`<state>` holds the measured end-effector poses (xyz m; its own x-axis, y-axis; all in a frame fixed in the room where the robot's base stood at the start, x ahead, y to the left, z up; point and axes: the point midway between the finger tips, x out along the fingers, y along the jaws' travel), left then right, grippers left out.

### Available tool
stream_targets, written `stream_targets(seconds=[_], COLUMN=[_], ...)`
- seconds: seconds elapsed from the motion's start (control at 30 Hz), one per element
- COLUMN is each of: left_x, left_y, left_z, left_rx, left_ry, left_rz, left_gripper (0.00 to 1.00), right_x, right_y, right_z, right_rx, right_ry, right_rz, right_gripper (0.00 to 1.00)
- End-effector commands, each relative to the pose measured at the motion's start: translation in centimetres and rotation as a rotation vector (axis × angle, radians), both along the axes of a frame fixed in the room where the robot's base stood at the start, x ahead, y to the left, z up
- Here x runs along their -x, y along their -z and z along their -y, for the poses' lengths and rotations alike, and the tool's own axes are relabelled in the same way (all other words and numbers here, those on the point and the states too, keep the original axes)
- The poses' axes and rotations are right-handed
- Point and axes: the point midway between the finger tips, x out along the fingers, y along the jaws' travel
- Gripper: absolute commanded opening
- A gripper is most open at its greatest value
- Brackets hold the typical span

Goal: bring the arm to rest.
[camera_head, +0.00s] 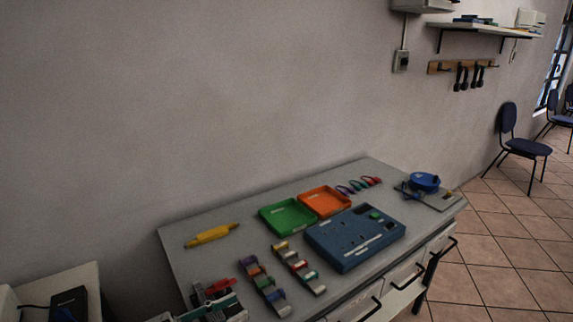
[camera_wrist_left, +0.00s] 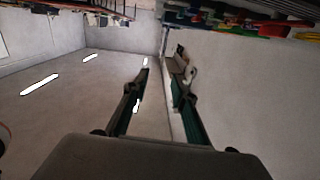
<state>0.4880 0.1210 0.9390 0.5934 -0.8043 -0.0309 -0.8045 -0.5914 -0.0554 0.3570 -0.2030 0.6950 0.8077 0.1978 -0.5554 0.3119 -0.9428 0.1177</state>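In the head view, part of my left gripper (camera_head: 214,307) shows at the bottom edge, at the near left end of the grey table (camera_head: 175,262). Most of the left arm is outside the head view. My right gripper is in neither view.
The table carries a yellow tool (camera_head: 212,235), a green tray (camera_head: 287,217), an orange tray (camera_head: 325,201), a blue board (camera_head: 352,258), small coloured clips (camera_head: 263,284) and a blue coil (camera_head: 425,182). A chair (camera_head: 524,146) stands at right on open tiled floor.

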Motion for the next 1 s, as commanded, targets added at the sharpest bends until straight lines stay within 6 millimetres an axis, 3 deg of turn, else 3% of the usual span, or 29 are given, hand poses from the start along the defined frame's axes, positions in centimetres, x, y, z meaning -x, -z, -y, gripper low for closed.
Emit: stream_targets(seconds=[0.2, 0.37, 0.47, 0.57, 0.7, 0.8, 1.0], left_x=[0.4, 0.3, 0.4, 1.2, 3.7, 5.7, 9.5], left_y=[1.2, 2.3, 3.3, 4.8, 6.9, 7.9, 9.3], left_z=[2.5, 1.5, -1.0, -4.8, -10.9, -14.4, -19.2], left_rx=[-0.147, -0.312, -0.44, -0.583, -0.781, -0.886, -1.035], left_ry=[-0.11, -0.256, -0.371, -0.489, -0.626, -0.689, -0.762], left_rz=[0.044, 0.049, 0.023, -0.036, -0.149, -0.224, -0.347], left_gripper=[0.26, 0.26, 0.26, 0.26, 0.26, 0.26, 0.26], right_x=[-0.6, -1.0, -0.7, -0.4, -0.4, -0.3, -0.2], right_y=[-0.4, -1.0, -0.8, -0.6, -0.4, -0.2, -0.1], right_z=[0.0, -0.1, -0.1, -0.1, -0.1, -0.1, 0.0], right_rx=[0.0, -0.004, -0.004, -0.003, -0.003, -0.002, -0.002], right_ry=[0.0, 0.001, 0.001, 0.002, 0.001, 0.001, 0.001], right_rz=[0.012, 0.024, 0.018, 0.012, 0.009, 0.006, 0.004], right_gripper=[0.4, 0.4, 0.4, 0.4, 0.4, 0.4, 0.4])
